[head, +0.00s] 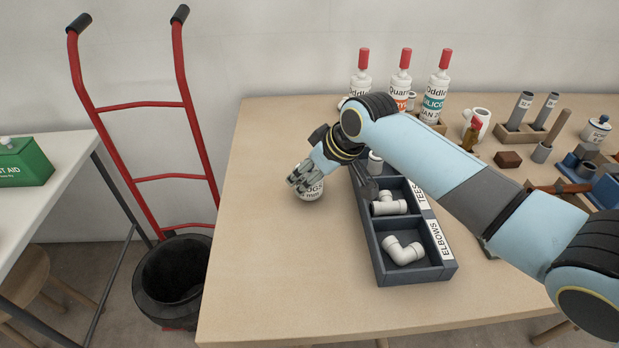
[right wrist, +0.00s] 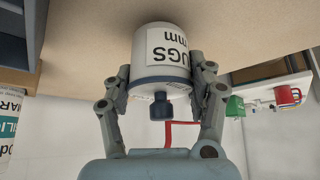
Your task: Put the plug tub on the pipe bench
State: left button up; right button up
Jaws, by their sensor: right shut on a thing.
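The plug tub (head: 311,194) is a small white tub with a dark band and a label whose visible letters read "UGS" and "mm". My right gripper (head: 305,182) is shut on it, near the left part of the wooden bench (head: 270,270). In the right wrist view the tub (right wrist: 165,52) sits between both fingers of the gripper (right wrist: 160,88), with its dark knob towards the palm. Its far end is at or close to the bench top; I cannot tell if it touches. The gripper hides much of the tub in the head view. My left gripper is not in view.
A dark divided tray (head: 420,276) with white pipe fittings lies just right of the tub. White bottles with red caps (head: 437,88) stand behind. A red hand truck (head: 150,178) and black bin (head: 172,276) stand left of the bench. The bench's front left is clear.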

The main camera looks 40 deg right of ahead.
jog(key=shift+f, duration=0.7)
jog(key=o, duration=1.2)
jog(key=shift+f, duration=0.1)
jog(key=shift+o, duration=0.2)
jog(key=p+v, duration=0.1)
jog(key=v, duration=1.1)
